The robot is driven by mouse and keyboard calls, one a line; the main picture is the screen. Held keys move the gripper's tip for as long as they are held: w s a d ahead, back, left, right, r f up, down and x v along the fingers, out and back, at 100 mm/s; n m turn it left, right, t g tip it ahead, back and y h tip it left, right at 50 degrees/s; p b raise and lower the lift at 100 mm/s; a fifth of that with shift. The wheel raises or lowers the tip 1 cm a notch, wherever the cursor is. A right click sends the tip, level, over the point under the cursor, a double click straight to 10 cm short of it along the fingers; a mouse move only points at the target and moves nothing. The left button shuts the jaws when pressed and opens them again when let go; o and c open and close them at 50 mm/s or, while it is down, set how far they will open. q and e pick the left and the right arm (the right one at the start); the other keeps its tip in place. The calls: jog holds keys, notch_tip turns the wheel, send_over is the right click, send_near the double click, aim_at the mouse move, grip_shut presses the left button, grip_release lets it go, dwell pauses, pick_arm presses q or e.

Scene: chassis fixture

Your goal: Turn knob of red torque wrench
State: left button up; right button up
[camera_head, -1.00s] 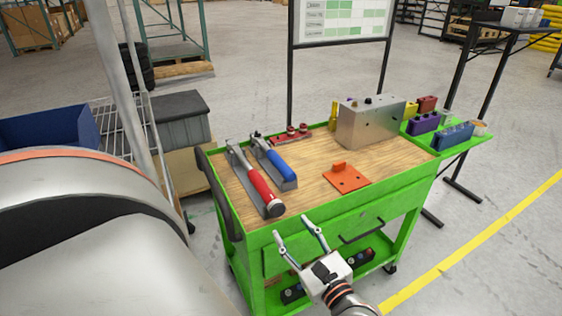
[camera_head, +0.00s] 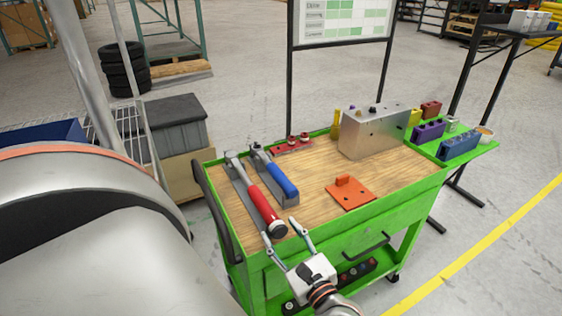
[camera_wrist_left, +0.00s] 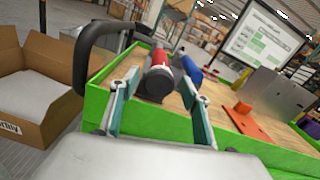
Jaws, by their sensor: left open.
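The red torque wrench (camera_head: 259,203) lies in a grey holder on the wooden top of the green cart, its knob end (camera_head: 277,230) toward the cart's near edge. In the left wrist view its dark round knob (camera_wrist_left: 157,84) faces me, with the red handle (camera_wrist_left: 160,58) behind. My left gripper (camera_head: 280,230) is open at the cart's near edge. Its two fingertips (camera_wrist_left: 160,80) appear on either side of the knob in the wrist view. I cannot tell whether they touch it. My right gripper is not in view.
A blue-handled wrench (camera_head: 281,179) lies just right of the red one. An orange bracket (camera_head: 351,193) and a grey metal box (camera_head: 373,131) sit farther right on the cart. A black cart handle (camera_head: 218,212) rises on the left. Bare wood (camera_head: 318,177) lies between wrench and bracket.

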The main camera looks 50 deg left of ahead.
pick_arm(q)
jog(key=c, duration=1.1)
jog(key=shift+m, duration=0.3)
jog(key=m, duration=0.3)
jog(key=shift+p, duration=0.35)
jog(key=shift+m+p, duration=0.5)
jog(key=shift+m, duration=1.1)
jog(key=o, duration=1.1)
